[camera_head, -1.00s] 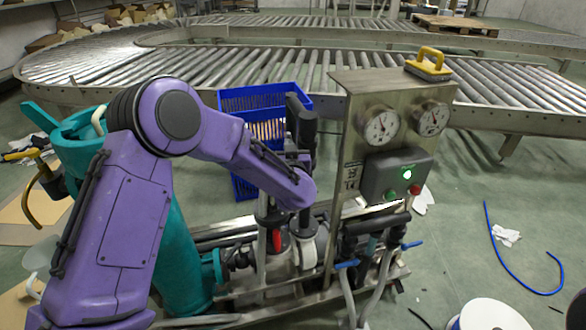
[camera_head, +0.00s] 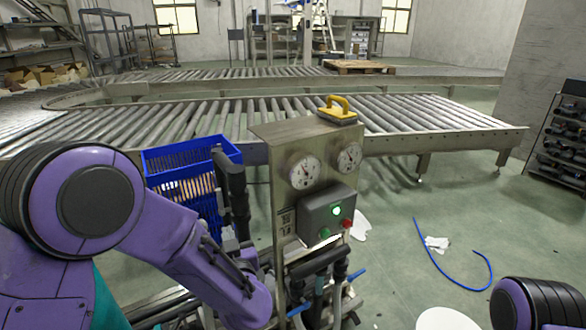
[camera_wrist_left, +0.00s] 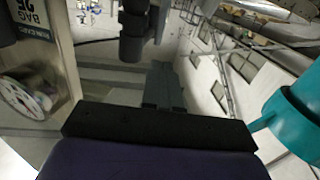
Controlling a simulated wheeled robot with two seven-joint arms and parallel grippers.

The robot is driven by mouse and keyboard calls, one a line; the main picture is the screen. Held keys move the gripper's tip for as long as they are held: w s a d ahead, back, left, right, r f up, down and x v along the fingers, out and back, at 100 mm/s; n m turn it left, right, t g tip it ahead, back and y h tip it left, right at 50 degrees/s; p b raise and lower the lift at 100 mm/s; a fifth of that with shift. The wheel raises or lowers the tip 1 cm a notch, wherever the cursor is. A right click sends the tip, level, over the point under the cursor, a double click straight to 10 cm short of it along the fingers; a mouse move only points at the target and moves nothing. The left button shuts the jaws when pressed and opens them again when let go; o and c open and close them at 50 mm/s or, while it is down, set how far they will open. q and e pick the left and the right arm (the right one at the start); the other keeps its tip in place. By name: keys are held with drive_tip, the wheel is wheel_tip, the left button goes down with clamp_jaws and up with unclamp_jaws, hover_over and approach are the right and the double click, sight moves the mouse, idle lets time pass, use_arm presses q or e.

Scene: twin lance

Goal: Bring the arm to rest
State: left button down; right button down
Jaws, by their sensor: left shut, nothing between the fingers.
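My left arm, purple with dark joints, comes in from the left in the head view and bends down beside a steel gauge panel. Its gripper (camera_head: 232,243) is small and partly hidden there, left of the panel. In the left wrist view the dark gripper fingers (camera_wrist_left: 165,88) are together, with nothing between them. A purple and black part of my right arm shows at the bottom right of the head view; its gripper is out of view.
The gauge panel (camera_head: 314,150) has two dials, a green light and a yellow-handled tool (camera_head: 337,111) on top. A blue crate (camera_head: 190,160) stands behind. A roller conveyor (camera_head: 230,120) crosses the back. A teal cylinder (camera_wrist_left: 296,115) is close at right in the wrist view.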

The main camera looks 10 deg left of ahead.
use_arm(q)
drive_tip(key=s+a+f+g+h+p, duration=0.1)
drive_tip(key=s+f+g+h+p, duration=0.15)
drive_tip(key=s+f, duration=0.45)
drive_tip(key=s+f+g+h+p, duration=0.1)
drive_tip(key=s+f+g+h, duration=0.25)
drive_tip(key=f, duration=0.65)
drive_tip(key=s+a+f+g+p, duration=0.2)
drive_tip(key=s+f+g, duration=0.1)
drive_tip(key=s, duration=0.8)
drive_tip(key=s+a+f+g+p, duration=0.2)
drive_tip(key=s+f, duration=0.3)
drive_tip(key=s, duration=0.7)
drive_tip(key=shift+a+g, duration=0.25)
drive_tip(key=shift+g, duration=0.15)
drive_tip(key=shift+w, duration=0.1)
